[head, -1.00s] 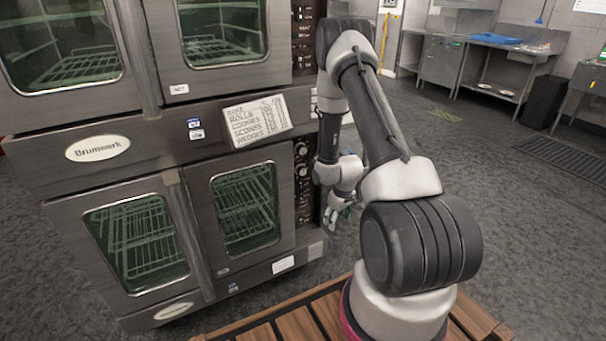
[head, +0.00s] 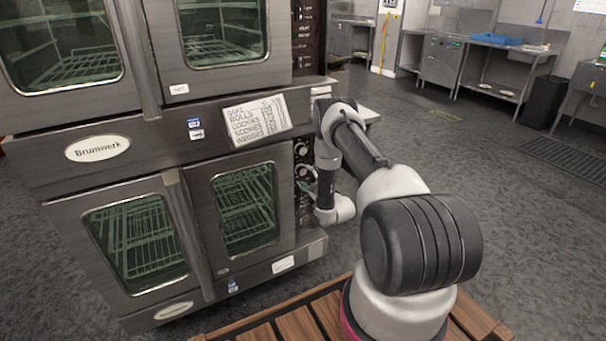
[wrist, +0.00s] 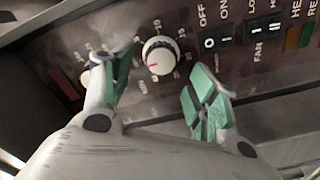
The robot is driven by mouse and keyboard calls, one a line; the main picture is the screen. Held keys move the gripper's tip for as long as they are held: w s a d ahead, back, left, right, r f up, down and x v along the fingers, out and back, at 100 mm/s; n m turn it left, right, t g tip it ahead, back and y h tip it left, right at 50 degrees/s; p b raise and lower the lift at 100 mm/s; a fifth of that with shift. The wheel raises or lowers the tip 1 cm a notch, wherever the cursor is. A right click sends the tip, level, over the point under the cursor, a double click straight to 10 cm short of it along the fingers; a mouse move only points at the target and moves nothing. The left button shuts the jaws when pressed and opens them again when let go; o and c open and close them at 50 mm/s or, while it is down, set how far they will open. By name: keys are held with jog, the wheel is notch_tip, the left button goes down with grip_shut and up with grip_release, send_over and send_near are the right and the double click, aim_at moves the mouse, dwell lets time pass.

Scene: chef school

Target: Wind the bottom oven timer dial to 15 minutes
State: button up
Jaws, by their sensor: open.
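The timer dial (wrist: 160,56) is a round white-rimmed knob with a red mark, on the dark control panel in the wrist view. Printed numbers ring it, too blurred to read surely. My gripper (wrist: 165,92) is open, its green-padded fingers spread to the left and right of the dial. The dial shows between and slightly beyond the fingertips, and nothing is held. Whether a finger touches it I cannot tell. In the head view my gripper (head: 309,180) is at the lower oven's control panel (head: 303,205), and my arm hides part of that panel.
In the wrist view, rocker switches (wrist: 217,42) and a green light (wrist: 306,35) sit right of the dial. The lower oven doors (head: 245,208) are closed. Open floor (head: 500,220) lies to the right.

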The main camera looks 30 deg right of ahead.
aim_at(303, 172)
jog(key=shift+w, duration=2.25)
jog(key=c, duration=1)
